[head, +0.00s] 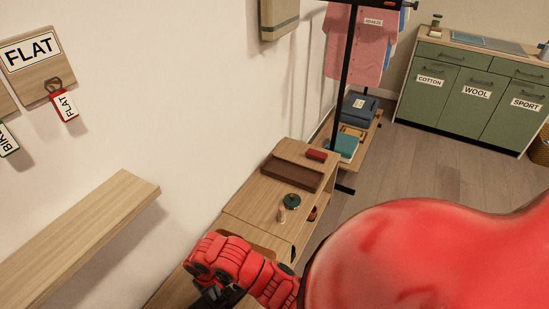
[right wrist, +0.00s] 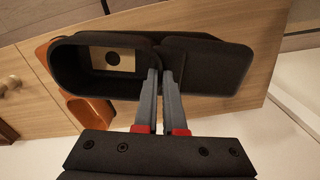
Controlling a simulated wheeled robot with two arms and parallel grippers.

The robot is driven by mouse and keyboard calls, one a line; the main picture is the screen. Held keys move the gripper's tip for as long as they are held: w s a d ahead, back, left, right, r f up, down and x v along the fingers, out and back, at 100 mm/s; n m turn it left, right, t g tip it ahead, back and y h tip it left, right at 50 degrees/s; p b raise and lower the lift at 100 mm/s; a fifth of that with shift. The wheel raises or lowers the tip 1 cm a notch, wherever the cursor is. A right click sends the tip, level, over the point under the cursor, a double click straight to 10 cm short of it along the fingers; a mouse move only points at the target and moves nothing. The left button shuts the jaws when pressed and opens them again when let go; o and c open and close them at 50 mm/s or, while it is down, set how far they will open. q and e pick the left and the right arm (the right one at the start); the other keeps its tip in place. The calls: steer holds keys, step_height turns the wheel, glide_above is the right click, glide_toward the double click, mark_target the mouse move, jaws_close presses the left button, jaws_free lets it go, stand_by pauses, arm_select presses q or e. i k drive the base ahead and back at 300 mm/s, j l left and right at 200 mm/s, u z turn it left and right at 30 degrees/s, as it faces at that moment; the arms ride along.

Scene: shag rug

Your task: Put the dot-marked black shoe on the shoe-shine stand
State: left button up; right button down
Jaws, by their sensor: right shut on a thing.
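The black shoe (right wrist: 205,68) fills the upper middle of the right wrist view. A pale patch with a dark dot shows inside its opening. My right gripper (right wrist: 160,75) is shut on the shoe's edge near the middle of the opening. In the head view its dark wrist end (head: 215,296) is at the bottom, below my red arm, and the fingertips and most of the shoe are hidden. I cannot tell for sure which piece is the shoe-shine stand; a dark brown block (head: 290,173) lies on the wooden cabinet top (head: 245,208). My left gripper is not in view.
A green tin (head: 292,201), a small bottle (head: 281,215) and a red item (head: 317,154) sit on the cabinet. An orange object (right wrist: 85,105) lies beyond the shoe. A wall shelf (head: 90,230) is at left; a clothes rack (head: 346,90) stands behind.

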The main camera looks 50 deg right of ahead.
mark_target(293, 173)
steer(key=l+u, duration=0.65)
steer(key=l, duration=0.45)
steer(key=k+l+u, duration=0.15)
steer(key=l, duration=0.75)
steer(key=k+l+u, duration=0.15)
steer(key=l, duration=0.75)
steer(key=k+l+u, duration=0.1)
steer(key=l, duration=0.3)
steer(key=k+l, duration=0.15)
steer(key=l, duration=0.25)
steer(key=k+l, duration=0.1)
steer(key=l, duration=0.35)
steer(key=k+l, duration=0.15)
steer(key=l, duration=0.25)
steer(key=k+l, duration=0.1)
steer(key=l, duration=0.35)
